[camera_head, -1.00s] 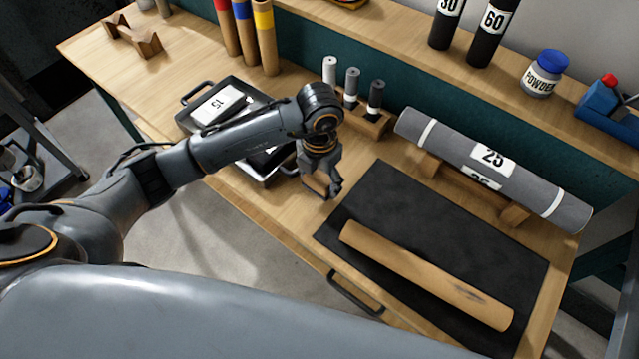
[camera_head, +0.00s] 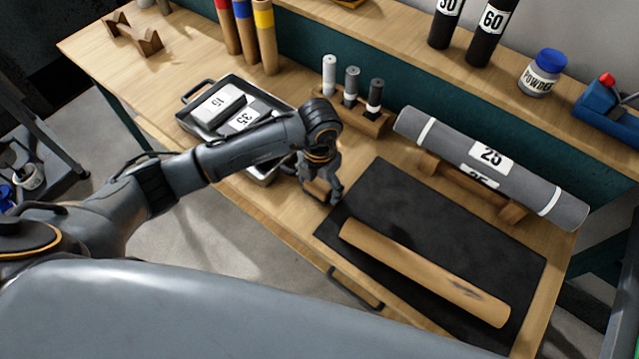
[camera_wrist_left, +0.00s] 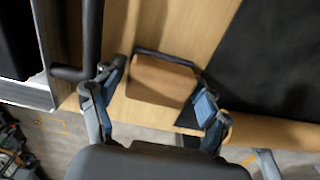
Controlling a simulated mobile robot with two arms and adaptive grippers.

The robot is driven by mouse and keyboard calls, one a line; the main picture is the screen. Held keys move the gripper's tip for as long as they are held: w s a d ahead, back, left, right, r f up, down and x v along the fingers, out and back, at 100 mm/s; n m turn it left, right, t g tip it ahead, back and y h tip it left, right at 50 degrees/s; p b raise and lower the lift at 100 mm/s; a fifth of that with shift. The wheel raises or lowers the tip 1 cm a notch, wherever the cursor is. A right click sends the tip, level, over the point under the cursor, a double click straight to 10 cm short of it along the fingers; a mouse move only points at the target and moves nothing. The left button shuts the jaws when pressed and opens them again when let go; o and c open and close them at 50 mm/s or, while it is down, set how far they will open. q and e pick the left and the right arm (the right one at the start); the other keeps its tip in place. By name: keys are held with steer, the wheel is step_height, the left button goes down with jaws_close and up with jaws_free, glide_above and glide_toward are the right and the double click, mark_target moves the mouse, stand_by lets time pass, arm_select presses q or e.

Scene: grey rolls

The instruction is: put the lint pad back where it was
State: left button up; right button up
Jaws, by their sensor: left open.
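A small brown block with a dark edge, which looks like the lint pad (camera_wrist_left: 160,80), lies on the bench between the tray and the black mat. In the head view the pad (camera_head: 317,188) is partly hidden by my left gripper (camera_head: 322,193). In the left wrist view the left gripper (camera_wrist_left: 155,98) is open, with one finger on either side of the pad's near end. I cannot tell whether the fingers touch it. My right gripper is not in view.
A metal tray (camera_head: 187,118) holds blocks labelled 15 and 35. A black mat (camera_head: 385,190) carries a brown tube (camera_head: 425,272). A grey roll (camera_head: 450,150) rests on a wooden cradle behind. Small rolls stand in a wooden holder (camera_head: 372,122). Bare bench lies left of the tray.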

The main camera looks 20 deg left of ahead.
mark_target(320, 183)
arm_select(q)
steer(key=shift+r, duration=0.25)
steer(key=shift+w+r, duration=0.1)
steer(key=shift+r, duration=0.2)
step_height(320, 183, up, 11)
steer(key=b, duration=0.2)
steer(key=shift+r, duration=0.15)
